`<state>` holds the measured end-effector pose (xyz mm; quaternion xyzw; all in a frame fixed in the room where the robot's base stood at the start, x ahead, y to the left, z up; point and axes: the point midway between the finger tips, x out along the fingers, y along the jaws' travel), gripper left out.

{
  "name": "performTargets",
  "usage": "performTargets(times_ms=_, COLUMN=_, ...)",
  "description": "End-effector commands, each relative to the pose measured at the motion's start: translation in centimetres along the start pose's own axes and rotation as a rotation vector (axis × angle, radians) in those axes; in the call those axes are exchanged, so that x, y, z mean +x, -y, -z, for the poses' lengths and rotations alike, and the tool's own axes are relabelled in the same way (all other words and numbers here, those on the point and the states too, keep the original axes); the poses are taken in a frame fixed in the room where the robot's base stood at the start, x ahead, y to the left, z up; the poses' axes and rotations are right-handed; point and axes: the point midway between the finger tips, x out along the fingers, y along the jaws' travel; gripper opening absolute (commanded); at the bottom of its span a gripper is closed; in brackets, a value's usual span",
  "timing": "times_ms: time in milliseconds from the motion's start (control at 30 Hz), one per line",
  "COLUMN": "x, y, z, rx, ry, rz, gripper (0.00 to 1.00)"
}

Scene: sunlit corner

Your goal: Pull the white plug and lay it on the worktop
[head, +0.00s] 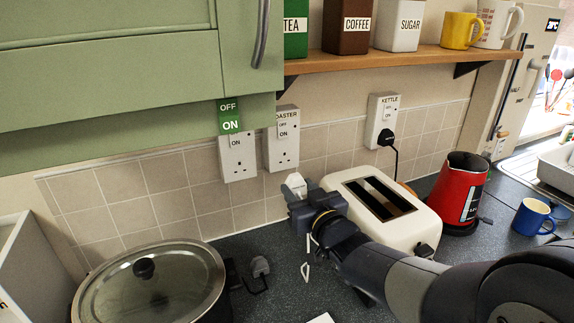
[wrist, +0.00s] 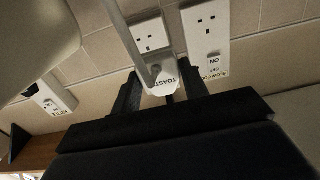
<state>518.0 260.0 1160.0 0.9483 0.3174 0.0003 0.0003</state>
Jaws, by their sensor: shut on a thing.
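The white plug (head: 296,184) is held between the fingertips of my gripper (head: 303,199), in front of the tiled wall. The plug shows between the two dark fingers in the wrist view (wrist: 163,75), with a pale cord running up from it. The socket labelled toaster (head: 281,140) is above the plug in the head view. Its pin holes are bare, so the plug is out of it. My gripper is shut on the plug, above the dark speckled worktop (head: 285,292). My gripper hides part of the plug.
A cream toaster (head: 350,185) stands close right of my gripper. A lidded pot (head: 150,285) is at the lower left, with a grey plug (head: 260,266) beside it. A red kettle (head: 462,190) and blue mug (head: 533,217) are further right. Some worktop between pot and toaster is clear.

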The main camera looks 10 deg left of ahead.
Motion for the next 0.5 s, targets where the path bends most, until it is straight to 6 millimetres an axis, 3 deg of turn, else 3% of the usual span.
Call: performTargets(times_ms=500, x=-2.8, y=1.5, z=-0.1, rx=0.000, ry=-0.001, rz=0.001, gripper=0.05)
